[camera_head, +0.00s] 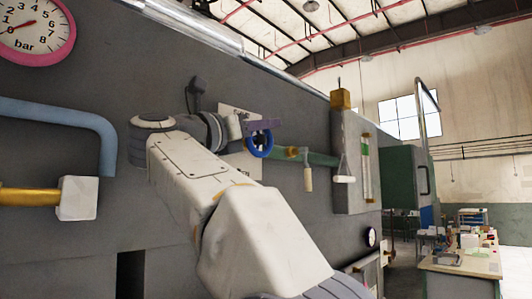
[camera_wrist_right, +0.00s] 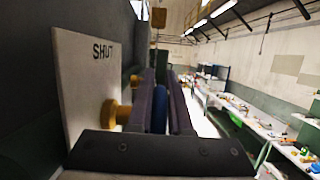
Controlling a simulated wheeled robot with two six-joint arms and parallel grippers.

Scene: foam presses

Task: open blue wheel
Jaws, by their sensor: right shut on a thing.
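The blue wheel (camera_head: 261,155) is mounted upright on the grey wall panel, in front of a pale plate. In the right wrist view the wheel (camera_wrist_right: 159,108) shows nearly edge-on between the two dark fingers of my right gripper (camera_wrist_right: 163,88). My right gripper (camera_head: 264,126) is shut on the wheel's rim. A brass stem (camera_wrist_right: 115,112) joins the wheel side to the pale plate (camera_wrist_right: 85,90), which reads "SHUT". Part of the wheel is hidden by the fingers. My left gripper is not in view.
A green pipe (camera_head: 322,158) with a brass fitting (camera_head: 291,151) and a hanging pale handle (camera_head: 308,180) lies right of the wheel. A gauge (camera_head: 35,30) and a blue pipe (camera_head: 60,110) are at left. A cluttered bench (camera_head: 465,270) stands far right.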

